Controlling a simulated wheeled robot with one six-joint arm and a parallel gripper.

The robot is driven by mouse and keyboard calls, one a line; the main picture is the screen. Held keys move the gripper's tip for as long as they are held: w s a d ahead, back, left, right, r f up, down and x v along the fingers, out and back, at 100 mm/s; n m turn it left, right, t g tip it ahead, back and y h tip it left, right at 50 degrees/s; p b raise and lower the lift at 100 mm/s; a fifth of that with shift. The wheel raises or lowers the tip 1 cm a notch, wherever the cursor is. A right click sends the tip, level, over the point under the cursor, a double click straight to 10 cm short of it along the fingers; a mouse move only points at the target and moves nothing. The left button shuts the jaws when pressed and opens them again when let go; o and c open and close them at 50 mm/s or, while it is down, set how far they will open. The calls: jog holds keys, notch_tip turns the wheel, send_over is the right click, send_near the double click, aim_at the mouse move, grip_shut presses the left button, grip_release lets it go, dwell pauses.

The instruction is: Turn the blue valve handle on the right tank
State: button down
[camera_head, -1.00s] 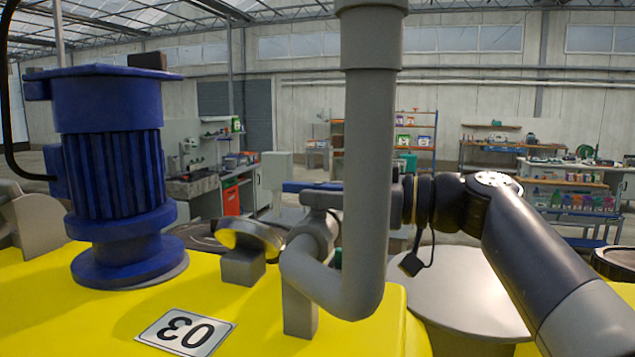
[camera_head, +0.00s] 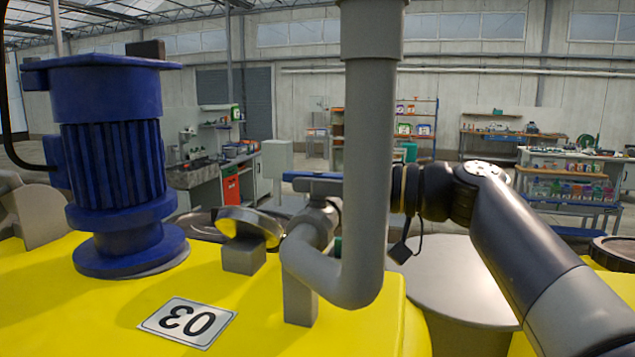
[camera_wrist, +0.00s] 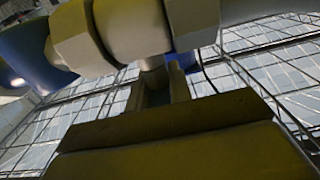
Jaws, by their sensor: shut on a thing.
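The blue valve handle (camera_head: 312,184) is a flat bar on top of the grey valve body (camera_head: 316,222), left of the upright grey pipe. In the head view my arm comes in from the right at handle height, and the pipe hides my fingertips and the handle's far end. In the wrist view my gripper (camera_wrist: 160,82) has its fingers close together under the grey pipework, shut on the handle. A small blue part of the handle (camera_wrist: 182,63) shows beside the right finger; the grip itself is mostly hidden.
The grey pipe (camera_head: 366,170) stands in front of my gripper. A round grey lid (camera_head: 455,285) lies below my arm. Benches and shelves are far behind.

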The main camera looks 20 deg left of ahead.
jog(key=shift+g, duration=0.3)
jog(key=shift+w+n+g+h, duration=0.1)
jog(key=shift+n+g+h, duration=0.2)
jog(key=shift+n+g, duration=0.8)
jog(key=shift+r+n+g+h+p, duration=0.1)
jog(key=shift+n+g+h+p, duration=0.4)
jog(key=shift+n+g, duration=0.8)
jog(key=shift+m+g, duration=0.3)
jog(key=shift+m, duration=0.1)
jog(key=c, duration=1.4)
grip_release()
jog(key=shift+o, duration=0.2)
